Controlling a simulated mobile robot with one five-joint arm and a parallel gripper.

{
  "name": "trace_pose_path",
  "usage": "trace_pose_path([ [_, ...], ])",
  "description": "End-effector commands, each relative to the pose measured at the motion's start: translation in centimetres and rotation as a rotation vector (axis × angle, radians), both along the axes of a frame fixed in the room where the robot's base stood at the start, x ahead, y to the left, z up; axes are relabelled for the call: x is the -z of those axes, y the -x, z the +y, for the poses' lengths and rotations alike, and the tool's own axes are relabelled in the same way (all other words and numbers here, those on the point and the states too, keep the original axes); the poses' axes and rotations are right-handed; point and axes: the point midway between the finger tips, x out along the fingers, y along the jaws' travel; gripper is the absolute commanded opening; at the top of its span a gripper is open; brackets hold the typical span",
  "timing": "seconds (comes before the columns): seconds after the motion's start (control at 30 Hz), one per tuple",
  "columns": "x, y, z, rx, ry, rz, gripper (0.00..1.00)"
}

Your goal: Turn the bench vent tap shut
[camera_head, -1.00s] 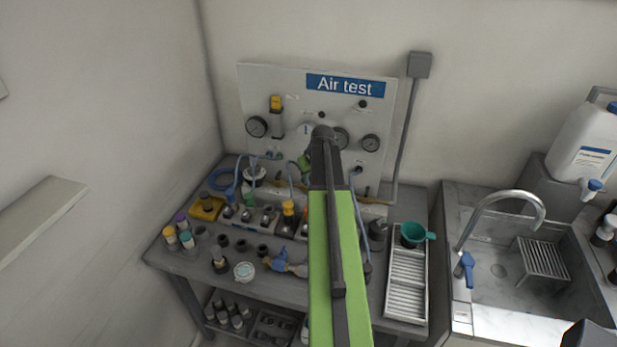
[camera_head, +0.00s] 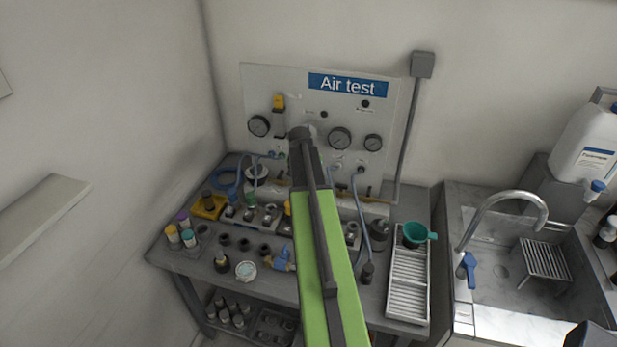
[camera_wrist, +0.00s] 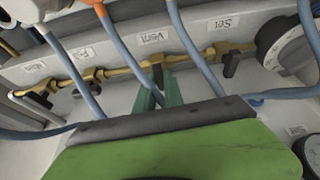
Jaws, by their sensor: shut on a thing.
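The vent tap (camera_wrist: 157,74) is a small black lever on a brass pipe, below a label reading "Vent" in the wrist view. My gripper (camera_wrist: 160,88) has its two green fingers on either side of this lever and is shut on it. The lower part of the lever between the fingers is partly hidden, so its exact angle is hard to tell. In the head view my own arm covers the gripper and the tap.
Other black-levered taps sit on the pipe: the Set tap (camera_wrist: 231,64) to the right, the Fill and Main taps to the left. Blue hoses (camera_wrist: 195,50) cross close by. The bench holds bottles and a grey drain tray (camera_head: 408,285).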

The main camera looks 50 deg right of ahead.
Motion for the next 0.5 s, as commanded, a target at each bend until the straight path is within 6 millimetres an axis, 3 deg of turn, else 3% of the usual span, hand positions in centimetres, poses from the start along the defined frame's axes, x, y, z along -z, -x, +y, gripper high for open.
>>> trace_pose_path([
  [0.5,0.05,-0.09,0.18,0.055,-0.003,0.001,0.0],
])
